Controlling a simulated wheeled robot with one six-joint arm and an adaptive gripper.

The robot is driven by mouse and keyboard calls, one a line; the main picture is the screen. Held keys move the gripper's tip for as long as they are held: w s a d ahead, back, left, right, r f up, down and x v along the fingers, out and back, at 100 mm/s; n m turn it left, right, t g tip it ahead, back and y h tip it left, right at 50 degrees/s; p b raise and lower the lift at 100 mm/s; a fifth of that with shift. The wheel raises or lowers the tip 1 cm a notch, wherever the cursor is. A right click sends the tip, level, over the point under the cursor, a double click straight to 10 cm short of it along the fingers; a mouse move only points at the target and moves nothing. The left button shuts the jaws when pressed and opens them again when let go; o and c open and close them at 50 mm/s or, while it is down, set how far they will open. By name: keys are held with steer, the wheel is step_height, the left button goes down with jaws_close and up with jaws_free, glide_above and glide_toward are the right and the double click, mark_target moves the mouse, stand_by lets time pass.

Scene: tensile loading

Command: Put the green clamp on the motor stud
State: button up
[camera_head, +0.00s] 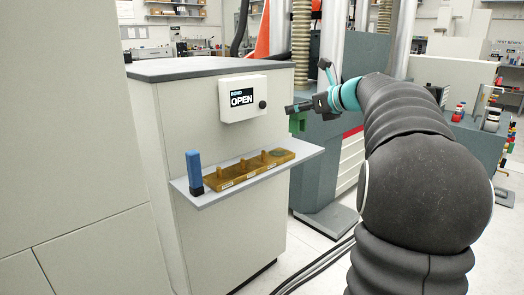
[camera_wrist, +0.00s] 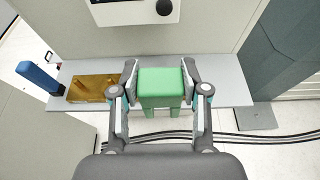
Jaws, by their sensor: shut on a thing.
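The green clamp (camera_wrist: 162,84) is held between the two fingers of my gripper (camera_wrist: 161,85) in the wrist view. The fingers press on its left and right sides. In the head view the clamp (camera_head: 297,122) hangs at the tip of my gripper (camera_head: 303,108), in the air near the right end of the grey shelf (camera_head: 300,160). The clamp looks clear of the shelf. I cannot make out the motor stud in either view.
A brown tray (camera_head: 228,181) with several pegs and a blue upright object (camera_head: 194,172) stand on the shelf. A box reading "BOND OPEN" (camera_head: 243,98) is on the cabinet front above. Dark cables (camera_head: 309,268) run along the floor.

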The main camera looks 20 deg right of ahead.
steer(key=w+a+f, duration=0.4)
steer(key=w+a, duration=0.1)
steer(key=w+a+f+b, duration=0.1)
steer(key=w+a+f, duration=0.1)
steer(key=w, duration=0.1)
steer(key=shift+a+f, duration=0.15)
steer(key=shift+f, duration=0.2)
steer(key=shift+f+b, duration=0.65)
steer(key=shift+f, duration=1.35)
steer(key=shift+f, duration=0.15)
steer(key=o, duration=1.3)
steer(key=shift+r, duration=0.2)
steer(key=v, duration=1.2)
